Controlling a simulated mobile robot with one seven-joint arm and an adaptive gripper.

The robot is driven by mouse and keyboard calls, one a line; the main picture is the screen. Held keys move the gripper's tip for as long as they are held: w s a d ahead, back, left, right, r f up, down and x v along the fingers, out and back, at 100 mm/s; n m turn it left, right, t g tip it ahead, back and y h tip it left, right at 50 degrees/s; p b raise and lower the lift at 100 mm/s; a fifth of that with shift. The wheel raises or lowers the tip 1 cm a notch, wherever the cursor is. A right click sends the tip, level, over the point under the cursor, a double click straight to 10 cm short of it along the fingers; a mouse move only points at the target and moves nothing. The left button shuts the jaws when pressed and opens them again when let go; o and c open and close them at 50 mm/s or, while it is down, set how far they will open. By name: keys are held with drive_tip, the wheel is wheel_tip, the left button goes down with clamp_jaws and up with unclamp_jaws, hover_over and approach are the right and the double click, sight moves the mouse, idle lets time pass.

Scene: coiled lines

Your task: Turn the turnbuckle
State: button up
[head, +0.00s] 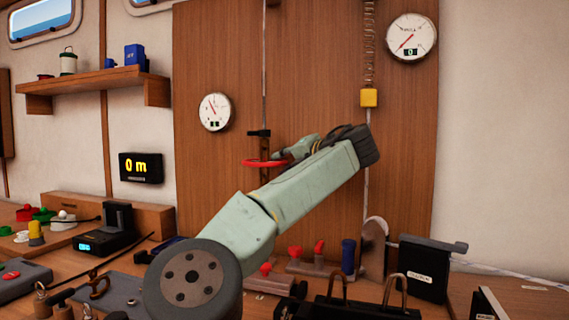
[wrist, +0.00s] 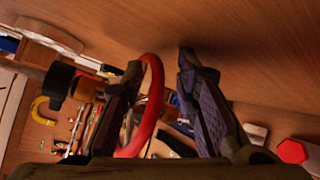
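The turnbuckle (head: 264,147) hangs on a thin vertical line in front of the wood panel, with a black bar on top and a red ring (head: 258,163) around it. In the wrist view the red ring (wrist: 156,100) curves between my fingers, close beside the left one. My gripper (head: 287,154) reaches the ring from the right in the head view. In the wrist view my gripper (wrist: 161,60) is open, with a clear gap between the ring and the right finger. Whether the left finger touches the ring I cannot tell. My arm hides part of the panel.
Two round dials, the left (head: 214,112) and the right (head: 411,37), hang on the panel. A yellow block (head: 369,97) hangs on a second line with a spring. A display (head: 141,167) reads 0 m. The bench below is crowded with tools, red knobs and a black box (head: 423,268).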

drive_tip(key=v, duration=1.2)
drive_tip(key=shift+r, duration=0.15)
